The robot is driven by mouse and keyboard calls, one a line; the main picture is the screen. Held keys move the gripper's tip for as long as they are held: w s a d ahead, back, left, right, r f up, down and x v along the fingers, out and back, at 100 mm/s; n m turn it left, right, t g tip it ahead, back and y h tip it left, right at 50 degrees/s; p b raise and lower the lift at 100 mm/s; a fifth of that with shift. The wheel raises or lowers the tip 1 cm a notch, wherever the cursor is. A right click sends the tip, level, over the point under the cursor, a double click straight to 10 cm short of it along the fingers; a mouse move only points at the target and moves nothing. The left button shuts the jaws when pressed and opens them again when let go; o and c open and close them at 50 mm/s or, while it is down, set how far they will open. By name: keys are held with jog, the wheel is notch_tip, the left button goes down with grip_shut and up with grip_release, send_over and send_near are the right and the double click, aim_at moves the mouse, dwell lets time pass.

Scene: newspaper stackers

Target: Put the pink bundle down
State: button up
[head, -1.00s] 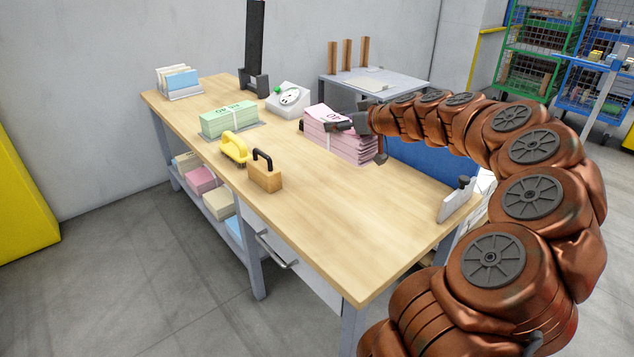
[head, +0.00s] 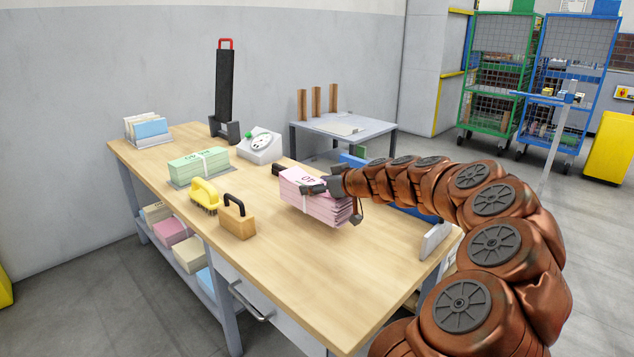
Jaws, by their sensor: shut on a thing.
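The pink bundle (head: 312,203) is a thick stack of pink sheets with a pale band and dark print on top. It is over the right half of the wooden workbench (head: 330,270). My gripper (head: 318,186) is shut on the pink bundle from the right and back side, with fingers at its two sides. The bundle looks slightly tilted; I cannot tell for sure whether its underside touches the bench. The far finger is partly hidden behind the bundle.
A green bundle (head: 199,168) lies on a grey mat at the left. A yellow brush (head: 203,194) and a wooden block with black handle (head: 238,219) stand in front of it. A dial scale (head: 261,145) is behind. The bench's front right is clear.

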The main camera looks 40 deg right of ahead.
jog(key=shift+f+b, duration=0.45)
jog(key=shift+f, duration=1.1)
jog(key=shift+f, duration=0.1)
jog(key=o, duration=1.8)
jog(key=p+v, duration=0.2)
jog(key=v, duration=1)
